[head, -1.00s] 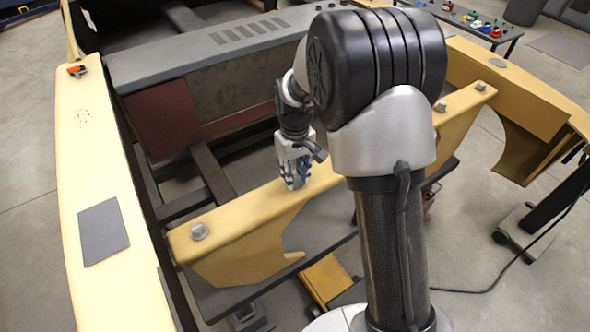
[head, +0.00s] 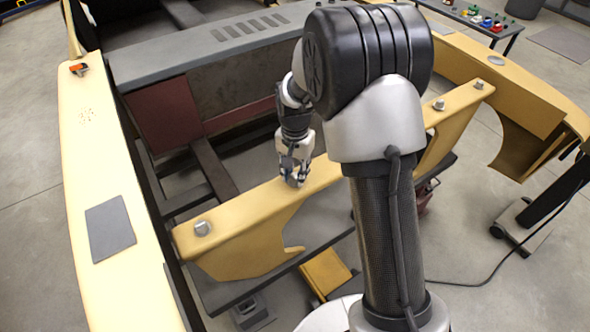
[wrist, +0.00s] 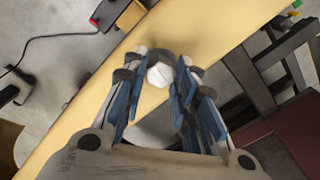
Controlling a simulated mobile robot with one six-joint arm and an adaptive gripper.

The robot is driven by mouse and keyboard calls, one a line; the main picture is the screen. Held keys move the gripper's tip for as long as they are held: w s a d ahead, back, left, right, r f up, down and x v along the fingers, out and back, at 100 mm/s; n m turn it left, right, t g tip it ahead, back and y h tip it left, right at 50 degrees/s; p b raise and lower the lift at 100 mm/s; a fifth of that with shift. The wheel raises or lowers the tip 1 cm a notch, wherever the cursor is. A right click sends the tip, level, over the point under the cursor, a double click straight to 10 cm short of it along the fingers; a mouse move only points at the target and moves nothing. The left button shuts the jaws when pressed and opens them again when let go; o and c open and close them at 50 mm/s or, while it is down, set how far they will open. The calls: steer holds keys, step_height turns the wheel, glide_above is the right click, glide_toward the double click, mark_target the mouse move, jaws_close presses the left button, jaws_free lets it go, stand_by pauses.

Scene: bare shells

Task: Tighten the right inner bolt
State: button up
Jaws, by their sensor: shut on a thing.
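A yellow crossbeam (head: 262,208) carries several grey bolts along its top. My gripper (head: 295,180) points down at the beam, left of my arm's column, with its fingers around an inner bolt. In the wrist view the fingertips (wrist: 158,72) are shut on this hexagonal bolt head (wrist: 159,75), one finger on each side. In the head view the fingers partly cover it. Another bolt (head: 203,228) stands at the beam's left end. Two more bolts, one nearer (head: 440,104) and one at the far end (head: 480,85), are right of my arm.
A long yellow side rail (head: 95,180) runs along the left, with a small orange item (head: 78,69) on top. A grey slotted beam (head: 180,68) lies behind the gripper. A table (head: 462,18) with small coloured objects stands at the back right.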

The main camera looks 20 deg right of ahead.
steer(key=m, duration=0.4)
steer(key=shift+w+r+m+p, duration=0.2)
steer(key=shift+m+p, duration=0.1)
steer(key=shift+p, duration=0.1)
steer(key=m, duration=0.3)
steer(key=shift+m, duration=0.4)
steer(key=m, duration=0.3)
steer(key=shift+m+p, duration=0.3)
steer(key=shift+p, duration=0.1)
steer(key=shift+m, duration=1.9)
steer(key=o, duration=1.1)
steer(key=shift+s+f, duration=0.15)
